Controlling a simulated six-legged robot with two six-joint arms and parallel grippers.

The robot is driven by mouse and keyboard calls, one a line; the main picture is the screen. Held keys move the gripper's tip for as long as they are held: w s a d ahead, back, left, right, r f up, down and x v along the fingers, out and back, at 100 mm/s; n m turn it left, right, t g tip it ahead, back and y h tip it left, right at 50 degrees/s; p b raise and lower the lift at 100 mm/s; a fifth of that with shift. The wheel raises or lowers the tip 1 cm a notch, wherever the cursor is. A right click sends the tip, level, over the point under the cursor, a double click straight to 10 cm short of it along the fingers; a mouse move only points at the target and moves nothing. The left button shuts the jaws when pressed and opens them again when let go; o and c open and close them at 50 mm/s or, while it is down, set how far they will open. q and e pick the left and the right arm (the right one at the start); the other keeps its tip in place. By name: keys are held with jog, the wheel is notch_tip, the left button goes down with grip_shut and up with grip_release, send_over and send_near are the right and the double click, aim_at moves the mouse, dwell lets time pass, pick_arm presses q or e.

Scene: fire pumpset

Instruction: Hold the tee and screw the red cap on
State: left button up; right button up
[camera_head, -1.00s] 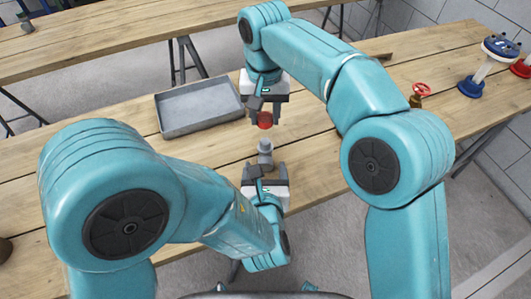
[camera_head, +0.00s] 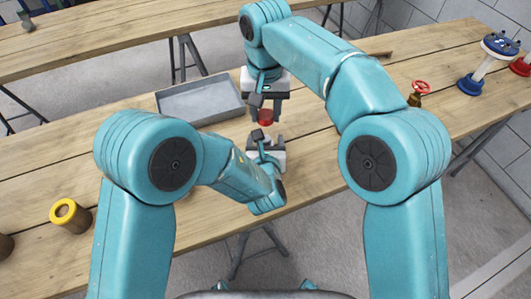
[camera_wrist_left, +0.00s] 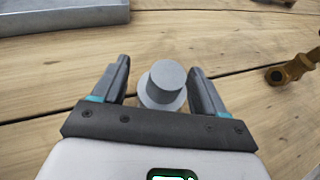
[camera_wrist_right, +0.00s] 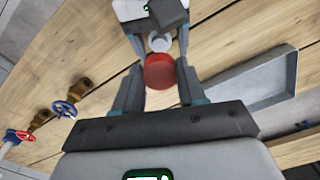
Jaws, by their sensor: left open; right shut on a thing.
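The red cap (camera_head: 265,117) is between the fingers of my right gripper (camera_head: 266,112), which is shut on it above the table; it also shows in the right wrist view (camera_wrist_right: 159,73). The grey tee (camera_wrist_left: 163,83) stands upright between the fingers of my left gripper (camera_wrist_left: 160,70). That gripper is open, with a gap at each side of the tee. In the head view the tee is mostly hidden by the left gripper (camera_head: 264,138). In the right wrist view the tee (camera_wrist_right: 160,43) shows just beyond the cap; I cannot tell their exact separation.
A grey metal tray (camera_head: 198,104) lies on the wooden table behind and left of the grippers. A brass valve with a red handwheel (camera_head: 421,87) and a blue-based fitting (camera_head: 470,86) stand to the right. A yellow-topped part (camera_head: 68,211) stands at the front left.

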jog(key=shift+s+r, duration=0.1)
pick_arm(q)
jog(key=c, duration=0.5)
grip_shut()
pick_arm(e)
jog(key=shift+f, duration=2.55)
jog(key=shift+f, duration=0.85)
jog(key=shift+f, duration=0.55)
jog(key=o, duration=1)
